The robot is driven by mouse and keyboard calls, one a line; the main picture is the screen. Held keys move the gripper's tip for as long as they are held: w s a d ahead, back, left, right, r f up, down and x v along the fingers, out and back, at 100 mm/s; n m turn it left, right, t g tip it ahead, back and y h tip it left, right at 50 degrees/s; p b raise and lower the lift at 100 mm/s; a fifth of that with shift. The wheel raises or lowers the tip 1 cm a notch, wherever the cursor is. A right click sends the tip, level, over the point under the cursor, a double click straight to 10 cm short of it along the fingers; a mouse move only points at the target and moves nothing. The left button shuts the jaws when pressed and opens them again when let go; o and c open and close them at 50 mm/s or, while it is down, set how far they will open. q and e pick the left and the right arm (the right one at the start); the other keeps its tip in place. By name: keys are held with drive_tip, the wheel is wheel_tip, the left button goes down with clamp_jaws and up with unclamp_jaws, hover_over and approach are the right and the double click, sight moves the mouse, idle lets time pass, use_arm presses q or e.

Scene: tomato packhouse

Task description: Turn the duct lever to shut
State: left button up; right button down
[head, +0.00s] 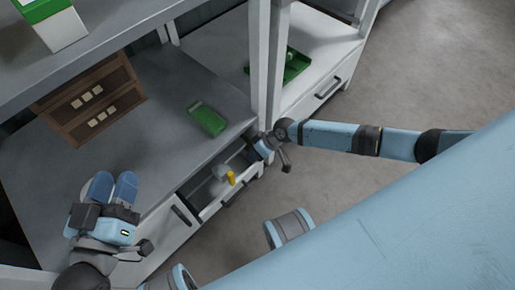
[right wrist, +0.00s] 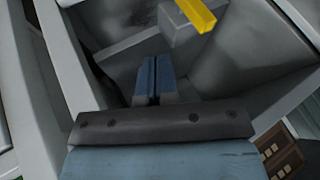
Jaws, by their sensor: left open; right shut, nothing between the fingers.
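A yellow lever (head: 231,178) sits on a small grey block (head: 220,172) inside an open drawer (head: 207,209) under the grey worktop. In the right wrist view the yellow lever (right wrist: 197,14) and its grey block (right wrist: 183,28) are at the top, beyond my fingertips. My right gripper (right wrist: 152,68) is shut and empty, reaching into the drawer, apart from the lever. In the head view my right gripper (head: 259,144) is at the drawer's right end, its fingertips hard to make out. My left gripper (head: 114,184) is open and empty over the left part of the worktop.
A green object (head: 206,118) lies on the worktop (head: 165,145) behind the drawer. A brown wooden box (head: 90,101) stands at the back left. A white post (head: 262,65) rises close to my right gripper. A green tray (head: 291,66) is on the neighbouring counter.

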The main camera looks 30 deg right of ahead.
use_arm(q)
wheel_tip(320, 180, down, 4)
drive_tip(key=shift+d+r+g+b, duration=0.1)
drive_tip(key=shift+g+b, duration=0.7)
drive_tip(key=shift+b, duration=0.2)
use_arm(e)
drive_tip(key=a+f, duration=0.3)
drive_tip(key=a, duration=0.3)
drive_tip(key=shift+s+a+f, duration=0.2)
drive_tip(key=shift+f, duration=0.2)
drive_tip(key=shift+r, duration=0.1)
